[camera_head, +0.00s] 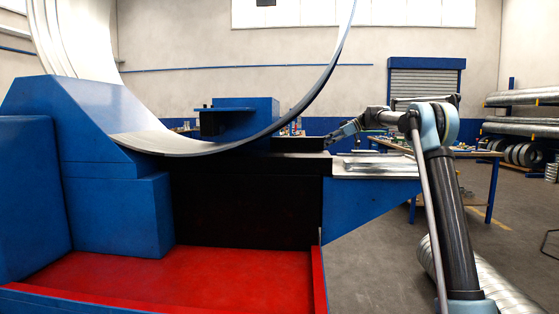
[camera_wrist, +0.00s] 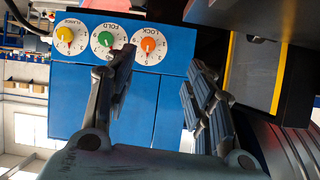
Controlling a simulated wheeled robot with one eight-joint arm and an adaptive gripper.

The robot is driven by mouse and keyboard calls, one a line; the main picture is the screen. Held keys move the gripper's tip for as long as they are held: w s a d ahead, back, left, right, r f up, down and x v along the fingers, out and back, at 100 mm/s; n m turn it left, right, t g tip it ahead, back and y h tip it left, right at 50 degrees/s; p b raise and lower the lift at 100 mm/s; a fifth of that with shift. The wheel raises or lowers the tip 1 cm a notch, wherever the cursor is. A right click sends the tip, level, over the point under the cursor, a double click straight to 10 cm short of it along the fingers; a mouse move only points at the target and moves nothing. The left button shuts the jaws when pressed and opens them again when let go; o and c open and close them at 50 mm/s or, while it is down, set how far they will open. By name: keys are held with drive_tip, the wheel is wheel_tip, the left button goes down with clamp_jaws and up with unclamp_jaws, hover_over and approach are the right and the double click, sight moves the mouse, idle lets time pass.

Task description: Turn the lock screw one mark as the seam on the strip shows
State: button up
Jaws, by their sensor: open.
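The lock screw is the orange knob (camera_wrist: 148,44) on a white numbered dial labelled LOCK, on a blue box, in the wrist view. Its exact pointer mark is too small to read. My gripper (camera_wrist: 160,66) is open and empty. Its fingers show below and to either side of the LOCK dial, the left one overlapping the edge of the green-knobbed FOLD dial (camera_wrist: 107,40). I cannot tell the gap to the knob. In the head view my gripper (camera_head: 342,133) is small, at the machine's right end. The curved metal strip (camera_head: 190,145) shows there; I cannot make out its seam.
A yellow-knobbed dial (camera_wrist: 67,36) sits left of FOLD. A yellow-edged grey plate (camera_wrist: 255,70) and dark machine parts stand close on the right. In the head view, a blue machine body (camera_head: 90,130) and red tray (camera_head: 190,275) fill the left; a workbench (camera_head: 480,155) stands behind my arm.

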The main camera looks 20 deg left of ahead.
drive_tip(key=s+a+f, duration=0.1)
drive_tip(key=a+f, duration=0.2)
drive_tip(key=a, duration=0.7)
drive_tip(key=s+a+f+n+y, duration=0.1)
drive_tip(key=a+f, duration=0.3)
drive_tip(key=a, duration=0.5)
drive_tip(key=shift+a+f, duration=0.25)
drive_tip(key=shift+a, duration=0.1)
drive_tip(key=shift+s, duration=0.1)
drive_tip(key=shift+c, duration=0.4)
drive_tip(key=c, duration=1)
